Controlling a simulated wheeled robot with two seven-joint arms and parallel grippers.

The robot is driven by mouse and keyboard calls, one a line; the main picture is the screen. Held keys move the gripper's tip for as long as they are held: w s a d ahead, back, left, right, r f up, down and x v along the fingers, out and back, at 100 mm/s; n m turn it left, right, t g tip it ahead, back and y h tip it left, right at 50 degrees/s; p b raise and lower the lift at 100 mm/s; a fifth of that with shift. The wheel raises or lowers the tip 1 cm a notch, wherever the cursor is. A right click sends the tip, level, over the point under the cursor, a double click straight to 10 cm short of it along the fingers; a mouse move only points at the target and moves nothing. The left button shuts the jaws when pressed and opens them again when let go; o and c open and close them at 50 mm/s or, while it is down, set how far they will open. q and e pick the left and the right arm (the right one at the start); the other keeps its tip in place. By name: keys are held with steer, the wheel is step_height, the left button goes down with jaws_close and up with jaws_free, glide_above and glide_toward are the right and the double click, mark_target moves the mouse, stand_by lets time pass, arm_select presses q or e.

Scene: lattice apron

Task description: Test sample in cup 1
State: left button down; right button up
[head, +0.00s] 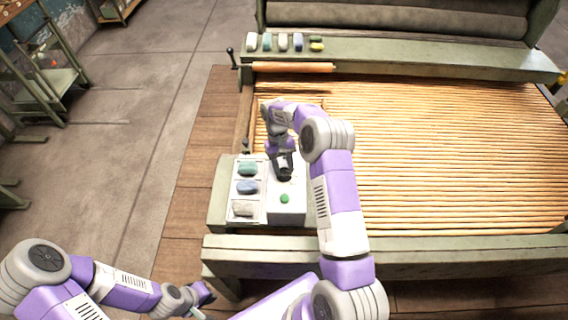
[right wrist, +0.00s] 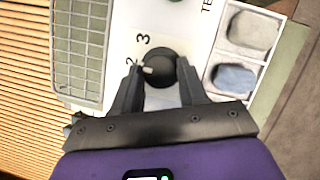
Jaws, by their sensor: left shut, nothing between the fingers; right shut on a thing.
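A white tester panel (head: 288,208) stands at the near left corner of the slatted bed. My right gripper (right wrist: 158,82) is shut on its round black knob (right wrist: 160,68), one finger on each side. The knob's white mark points left in the right wrist view, near the printed 2; a 3 is printed beside it. A green button or lamp (head: 284,198) sits on the panel. Beside it, a white tray (head: 262,212) holds green (head: 247,169), blue (head: 247,187) and grey (head: 243,208) lumps. I see no number 1. My left gripper (head: 208,300) is shut and empty, low at the front.
A grey mesh grille (right wrist: 80,50) lies beside the knob. The wide slatted bed (head: 430,140) fills the right side. A back ledge (head: 400,55) carries several small lumps, with a wooden roller (head: 292,67) before it. Open floor (head: 130,120) lies to the left.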

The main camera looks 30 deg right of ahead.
steer(key=n+h, duration=0.1)
steer(key=n, duration=0.1)
steer(key=n+p, duration=0.1)
steer(key=n, duration=0.1)
steer(key=shift+a+n+h, duration=0.15)
steer(key=shift+n+h, duration=0.15)
steer(key=shift+h, duration=0.1)
steer(key=n, duration=0.2)
steer(key=n+t+h, duration=0.1)
steer(key=n, duration=0.1)
steer(key=shift+a+h+p, duration=0.15)
steer(key=shift+h+p, duration=0.15)
steer(key=shift+p, duration=0.05)
steer(key=shift+n, duration=0.3)
steer(key=o, duration=1)
steer(key=p+v, duration=0.1)
steer(key=v, duration=0.6)
steer(key=shift+a+r, duration=0.1)
steer(key=shift+r, duration=0.15)
steer(key=shift+r, duration=0.1)
